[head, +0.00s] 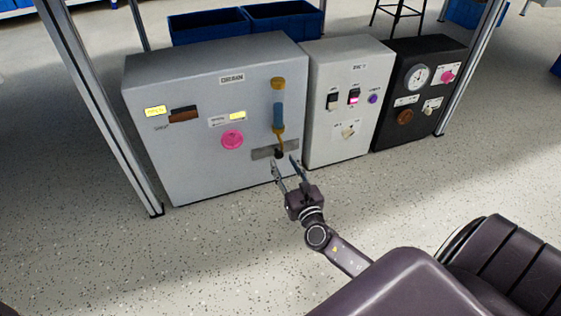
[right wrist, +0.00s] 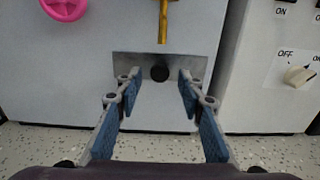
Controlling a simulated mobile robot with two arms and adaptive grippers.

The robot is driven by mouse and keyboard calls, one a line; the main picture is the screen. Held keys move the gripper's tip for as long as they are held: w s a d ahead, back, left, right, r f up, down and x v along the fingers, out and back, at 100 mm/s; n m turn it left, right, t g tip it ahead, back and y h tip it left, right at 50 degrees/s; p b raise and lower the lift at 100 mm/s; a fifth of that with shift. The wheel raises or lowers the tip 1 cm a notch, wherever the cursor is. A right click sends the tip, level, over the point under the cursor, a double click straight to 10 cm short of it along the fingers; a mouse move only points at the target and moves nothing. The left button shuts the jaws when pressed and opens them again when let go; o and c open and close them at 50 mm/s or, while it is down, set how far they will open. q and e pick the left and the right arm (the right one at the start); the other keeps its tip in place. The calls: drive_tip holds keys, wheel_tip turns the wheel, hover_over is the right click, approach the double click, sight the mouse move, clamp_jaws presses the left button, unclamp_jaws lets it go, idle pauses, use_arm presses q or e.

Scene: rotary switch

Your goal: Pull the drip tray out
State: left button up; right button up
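The drip tray (head: 264,153) shows as a grey plate low on the front of the large light-grey cabinet (head: 190,100), below a brass spout. My right gripper (head: 283,160) is open in front of the tray. Whether the fingertips reach as deep as the knob I cannot tell. My left gripper is not in view.
The cabinet also carries a pink handwheel (head: 232,140) and a blue and brass tube (head: 278,115). A white switch panel (head: 345,100) and a black panel (head: 415,90) stand to the right. Metal posts flank the row. The speckled floor in front is clear.

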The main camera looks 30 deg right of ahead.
sight(280, 155)
drive_tip(key=shift+b+x, duration=0.35)
drive_tip(key=shift+x, duration=1.45)
drive_tip(key=shift+c, duration=0.2)
clamp_jaws()
